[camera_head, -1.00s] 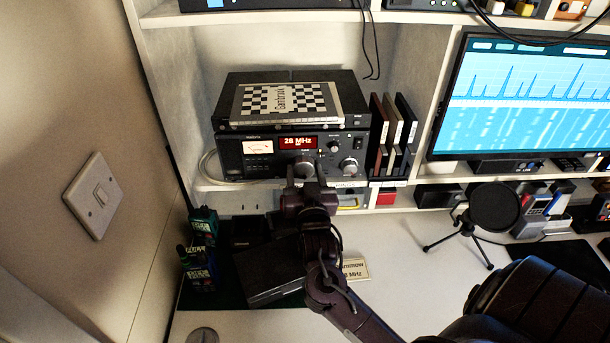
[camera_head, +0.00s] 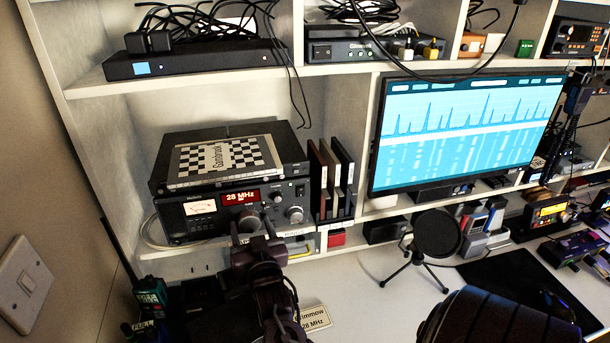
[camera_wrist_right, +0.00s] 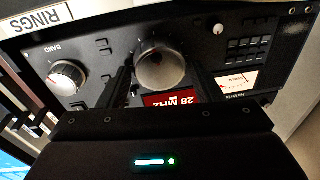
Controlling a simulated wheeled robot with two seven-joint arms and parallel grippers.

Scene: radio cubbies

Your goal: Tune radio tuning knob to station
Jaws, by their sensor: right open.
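The black radio (camera_head: 172,222) stands in the left cubby, its red display (camera_head: 240,197) reading 28 MHz. The large round tuning knob (camera_head: 249,219) is below the display, partly hidden by my right gripper (camera_head: 250,236). In the right wrist view, upside down, the knob (camera_wrist_right: 160,68) sits between the open fingers of my right gripper (camera_wrist_right: 163,82); I cannot tell whether they touch it. The band knob (camera_head: 294,214) is to the right of the tuning knob. A card (camera_head: 313,318) on the desk reads 28 MHz, with a name above it. My left gripper is out of view.
A wall is at left.

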